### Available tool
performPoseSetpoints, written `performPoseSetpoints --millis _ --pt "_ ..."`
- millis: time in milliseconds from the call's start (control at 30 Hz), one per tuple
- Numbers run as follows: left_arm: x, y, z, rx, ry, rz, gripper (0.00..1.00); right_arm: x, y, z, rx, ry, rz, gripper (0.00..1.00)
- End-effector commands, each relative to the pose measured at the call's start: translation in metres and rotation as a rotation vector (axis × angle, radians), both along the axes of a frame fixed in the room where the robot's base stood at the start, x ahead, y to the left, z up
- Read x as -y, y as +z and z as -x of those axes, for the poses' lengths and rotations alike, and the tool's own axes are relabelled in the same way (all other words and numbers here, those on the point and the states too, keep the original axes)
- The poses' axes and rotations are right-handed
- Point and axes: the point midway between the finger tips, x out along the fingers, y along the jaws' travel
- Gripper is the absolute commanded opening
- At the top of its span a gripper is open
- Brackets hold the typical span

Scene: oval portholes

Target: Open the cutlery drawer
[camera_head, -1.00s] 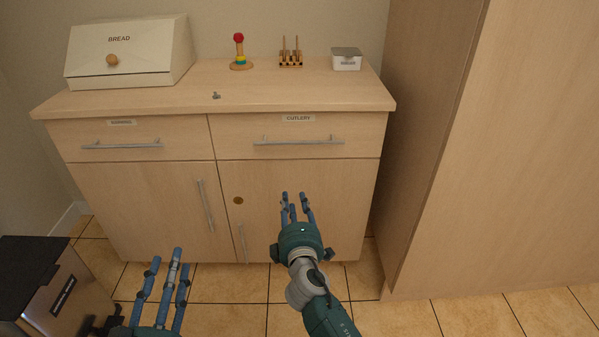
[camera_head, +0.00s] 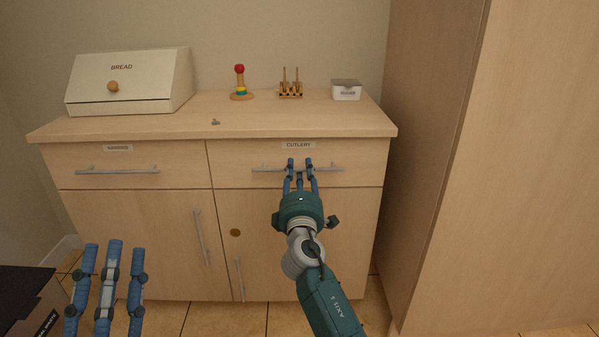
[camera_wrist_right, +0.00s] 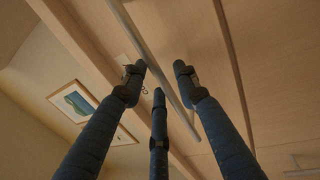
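The cutlery drawer (camera_head: 353,176) is the upper right drawer of the cabinet, with a CUTLERY label (camera_head: 298,145). It looks shut. Its silver bar handle (camera_head: 330,168) runs across the front. My right gripper (camera_head: 300,166) is at the handle's middle, fingers pointing at the drawer. In the right wrist view the handle (camera_wrist_right: 150,62) passes between the spread fingers (camera_wrist_right: 160,80), two on one side and one on the other. The fingers are not closed on it. My left gripper (camera_head: 112,255) is open and empty at the lower left, away from the cabinet.
A second drawer (camera_head: 75,160) with a handle is at the left, with cupboard doors (camera_head: 140,235) below. On top stand a bread box (camera_head: 130,85), a ring stacker (camera_head: 240,85), a wooden rack (camera_head: 290,88) and a small box (camera_head: 346,91). A tall cabinet (camera_head: 450,200) bounds the right side.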

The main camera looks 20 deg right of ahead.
Motion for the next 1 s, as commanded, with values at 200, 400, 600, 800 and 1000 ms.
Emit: performPoseSetpoints --millis 200,400,600,800,1000 --pt "-0.0006 0.0062 0.0051 0.033 -0.002 0.01 0.4 0.002 0.0014 -0.0065 0.0 0.0 -0.001 0.3" --pt "-0.0006 0.0062 0.0049 0.033 -0.002 0.01 0.4 0.0018 0.0014 -0.0063 0.0 0.001 0.0 0.24" --pt "-0.0006 0.006 0.0049 0.033 -0.001 0.009 0.4 0.0017 0.0011 -0.0061 -0.001 0.001 0.0 0.0" --pt "-0.0008 0.0059 0.0048 0.033 -0.001 0.009 0.4 0.0016 0.0003 -0.0059 -0.002 0.001 0.0 0.0" --pt "-0.0007 0.0058 0.0047 0.034 -0.001 0.01 0.4 0.0009 -0.0012 -0.0041 -0.004 0.001 -0.001 0.0"
